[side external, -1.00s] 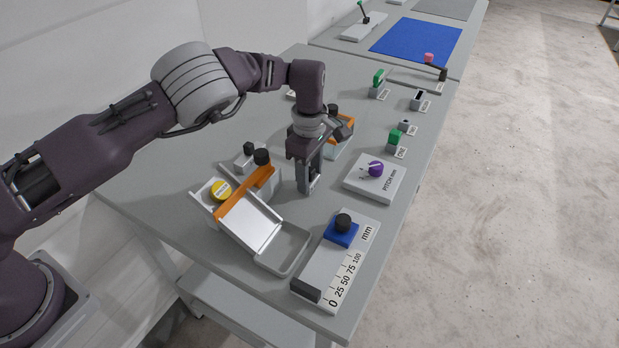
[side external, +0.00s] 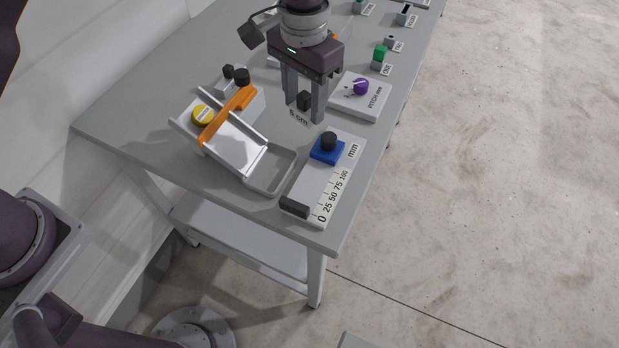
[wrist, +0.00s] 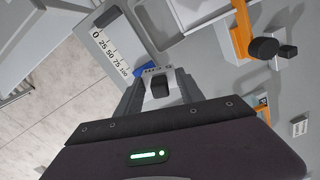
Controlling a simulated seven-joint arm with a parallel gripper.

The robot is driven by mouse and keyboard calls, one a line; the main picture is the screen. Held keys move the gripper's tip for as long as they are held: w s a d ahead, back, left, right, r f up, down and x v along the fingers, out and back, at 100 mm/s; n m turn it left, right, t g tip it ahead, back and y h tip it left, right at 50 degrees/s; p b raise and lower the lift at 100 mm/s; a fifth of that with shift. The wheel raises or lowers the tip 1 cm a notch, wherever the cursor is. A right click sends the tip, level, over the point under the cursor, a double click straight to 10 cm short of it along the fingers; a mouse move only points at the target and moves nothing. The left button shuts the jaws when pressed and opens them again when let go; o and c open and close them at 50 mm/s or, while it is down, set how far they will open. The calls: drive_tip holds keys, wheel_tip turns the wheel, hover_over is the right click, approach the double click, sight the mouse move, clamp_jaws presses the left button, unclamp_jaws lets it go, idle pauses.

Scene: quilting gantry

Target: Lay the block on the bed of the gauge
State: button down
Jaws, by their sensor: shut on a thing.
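My gripper (side external: 304,112) is shut on a small block with a black knob (side external: 304,100) between its fingers and a "5 cm" label (side external: 299,118) on its pale side. The knob also shows between the fingers in the wrist view (wrist: 160,88); much of the block is hidden or blends into the table. The gauge (side external: 309,187) is a pale bed with a millimetre scale, a dark stop (side external: 294,206) at the zero end and a blue slider (side external: 325,152) with a black knob near the 100 end. My gripper is behind the slider in the side view, apart from it.
A sloped metal chute (side external: 234,153) with an orange bar (side external: 226,116) and an open grey tray (side external: 269,173) stand left of the gauge. A pale "PITCH mm" plate (side external: 349,104) with a purple knob lies behind right.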

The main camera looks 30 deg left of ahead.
sight(307, 189)
drive_tip(key=s+d+m, duration=0.4)
drive_tip(key=s+m, duration=0.4)
drive_tip(key=m, duration=0.6)
drive_tip(key=shift+m, duration=0.3)
drive_tip(key=f, duration=0.9)
drive_tip(key=shift+s+d+f, duration=0.1)
drive_tip(key=shift+d, duration=0.1)
drive_tip(key=c, duration=1)
unclamp_jaws()
drive_tip(key=shift+f, duration=0.15)
wheel_tip(307, 189, up, 12)
drive_tip(key=shift+r, duration=0.2)
